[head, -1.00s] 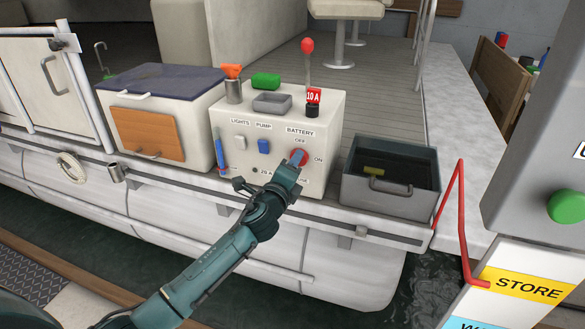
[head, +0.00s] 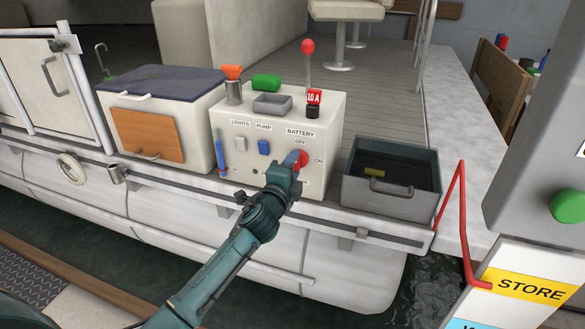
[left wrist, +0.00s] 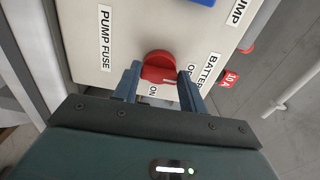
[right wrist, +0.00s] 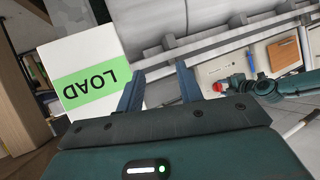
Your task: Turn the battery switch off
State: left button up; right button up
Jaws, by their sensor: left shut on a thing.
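The battery switch is a red round knob (head: 303,157) on the front of a white console (head: 228,126). It sits under the label BATTERY, with OFF above it and ON to its right. My left gripper (head: 292,163) is at the knob. In the left wrist view my left gripper's fingers (left wrist: 160,84) are on either side of the red knob (left wrist: 158,60) and shut on it. Its exact pointing direction is hard to tell. My right gripper (right wrist: 159,88) shows only in the right wrist view, open and empty, away from the console.
A white lights switch (head: 240,143) and blue pump switch (head: 263,147) are left of the knob. A grey bin (head: 388,199) stands right, a cooler box (head: 198,92) left. A red rail (head: 461,220) is further right.

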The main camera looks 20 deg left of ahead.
pick_arm(q)
jog(key=o, duration=1)
jog(key=s, duration=1.3)
jog(key=shift+s+a, duration=0.1)
jog(key=shift+a, duration=0.15)
